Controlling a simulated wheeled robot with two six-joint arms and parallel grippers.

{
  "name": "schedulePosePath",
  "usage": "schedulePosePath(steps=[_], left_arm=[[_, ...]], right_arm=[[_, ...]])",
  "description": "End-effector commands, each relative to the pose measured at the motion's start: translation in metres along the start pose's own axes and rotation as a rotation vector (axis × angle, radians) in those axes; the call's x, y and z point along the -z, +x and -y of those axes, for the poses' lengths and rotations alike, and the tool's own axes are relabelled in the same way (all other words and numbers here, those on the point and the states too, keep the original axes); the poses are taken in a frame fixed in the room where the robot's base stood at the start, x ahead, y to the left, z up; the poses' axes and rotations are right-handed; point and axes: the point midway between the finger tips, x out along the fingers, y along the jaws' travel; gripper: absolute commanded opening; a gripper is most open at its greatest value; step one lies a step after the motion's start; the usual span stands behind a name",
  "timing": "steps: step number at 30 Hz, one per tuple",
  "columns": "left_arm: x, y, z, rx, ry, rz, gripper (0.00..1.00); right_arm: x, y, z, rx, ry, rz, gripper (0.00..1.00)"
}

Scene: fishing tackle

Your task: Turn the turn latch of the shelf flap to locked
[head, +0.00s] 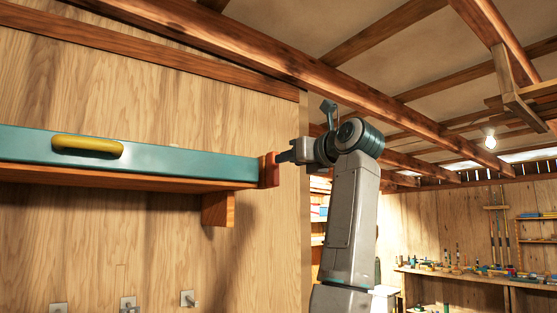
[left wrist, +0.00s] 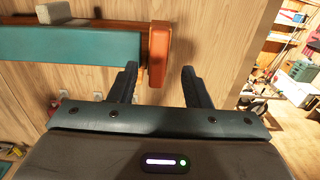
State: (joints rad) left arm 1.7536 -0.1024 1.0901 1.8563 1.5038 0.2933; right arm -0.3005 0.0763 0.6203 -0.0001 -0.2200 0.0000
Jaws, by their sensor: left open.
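The shelf flap (head: 190,163) is a long teal panel with a yellow handle (head: 88,146), lying along a wooden shelf. At its right end stands an upright red-orange block, which looks like the turn latch (head: 269,170). My left gripper (head: 284,157) is just right of this block, with its fingers toward it. In the left wrist view the latch (left wrist: 159,50) stands upright beside the end of the teal flap (left wrist: 85,45). There my left gripper (left wrist: 160,80) is open, its fingertips apart and the latch showing between and beyond them. Whether they touch it I cannot tell. My right gripper is not in view.
A wooden bracket (head: 218,208) supports the shelf from below. Several metal wall fittings (head: 188,298) sit lower on the plank wall. A roof beam (head: 290,70) runs above. A workbench (head: 480,277) with small items stands far right.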

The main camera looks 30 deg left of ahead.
Motion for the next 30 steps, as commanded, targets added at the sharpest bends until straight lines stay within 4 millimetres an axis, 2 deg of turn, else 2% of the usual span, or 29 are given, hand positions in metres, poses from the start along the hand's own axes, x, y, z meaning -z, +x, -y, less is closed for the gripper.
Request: schedulePosePath(steps=[3,9,15,22,23,29,30], left_arm=[[-0.004,0.025,-0.001,-0.003,0.002,-0.001,0.44],[-0.002,0.053,0.0,-0.003,0.002,0.0,0.44],[-0.001,0.064,0.0,0.0,0.001,0.001,0.44],[0.0,0.064,0.0,0.0,0.001,0.001,0.44],[0.0,0.064,0.0,0.0,0.001,0.001,0.4],[0.0,0.064,0.0,-0.001,0.001,0.001,0.0],[0.0,0.064,0.0,-0.001,0.001,0.001,0.0]], right_arm=[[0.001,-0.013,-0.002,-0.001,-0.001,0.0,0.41],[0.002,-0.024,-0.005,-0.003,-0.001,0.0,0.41],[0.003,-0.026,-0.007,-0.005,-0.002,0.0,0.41],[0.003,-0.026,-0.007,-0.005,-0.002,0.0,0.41],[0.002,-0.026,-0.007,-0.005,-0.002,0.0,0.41],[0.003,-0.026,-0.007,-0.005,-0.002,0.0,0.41],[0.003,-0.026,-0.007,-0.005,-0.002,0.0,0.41]])
